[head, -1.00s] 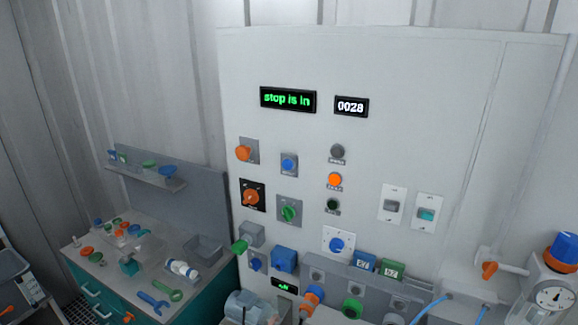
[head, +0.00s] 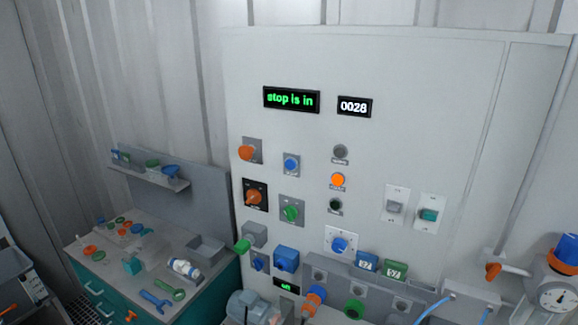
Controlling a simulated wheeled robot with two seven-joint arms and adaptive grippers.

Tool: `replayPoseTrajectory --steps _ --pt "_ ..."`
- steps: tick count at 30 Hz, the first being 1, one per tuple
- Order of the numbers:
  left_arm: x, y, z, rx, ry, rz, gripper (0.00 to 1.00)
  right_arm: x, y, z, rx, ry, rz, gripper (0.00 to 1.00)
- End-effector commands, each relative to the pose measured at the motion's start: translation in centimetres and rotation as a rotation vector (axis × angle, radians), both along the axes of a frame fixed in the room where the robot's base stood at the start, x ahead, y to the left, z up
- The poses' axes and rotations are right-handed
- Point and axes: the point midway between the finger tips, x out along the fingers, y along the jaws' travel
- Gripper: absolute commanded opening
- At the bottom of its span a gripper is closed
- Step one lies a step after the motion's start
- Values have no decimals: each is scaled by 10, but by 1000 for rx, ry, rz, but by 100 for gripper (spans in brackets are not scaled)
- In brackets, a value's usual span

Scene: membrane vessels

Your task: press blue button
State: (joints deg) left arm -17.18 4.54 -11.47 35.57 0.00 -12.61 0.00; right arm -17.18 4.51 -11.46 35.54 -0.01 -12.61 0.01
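A blue button (head: 291,165) sits on a small grey plate on the pale control panel (head: 440,110), below the green-lit display (head: 291,99) reading "stop is in". A second round blue control (head: 339,245) is on a white plate lower down. From here I cannot tell whether either is pressed in. Neither of my grippers shows in the head view.
Near the blue button are an orange knob (head: 247,152), a green knob (head: 291,213) and an orange lamp (head: 338,180). A bench (head: 95,258) with loose parts stands at left. A gauge (head: 557,296) is at lower right.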

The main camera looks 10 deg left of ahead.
Motion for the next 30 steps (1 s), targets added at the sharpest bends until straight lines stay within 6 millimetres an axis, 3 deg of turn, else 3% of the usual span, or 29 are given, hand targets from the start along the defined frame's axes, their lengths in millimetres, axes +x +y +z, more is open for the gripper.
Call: replayPoseTrajectory --steps 9,30 --pt "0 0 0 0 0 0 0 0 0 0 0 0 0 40" --pt "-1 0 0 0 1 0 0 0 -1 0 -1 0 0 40"
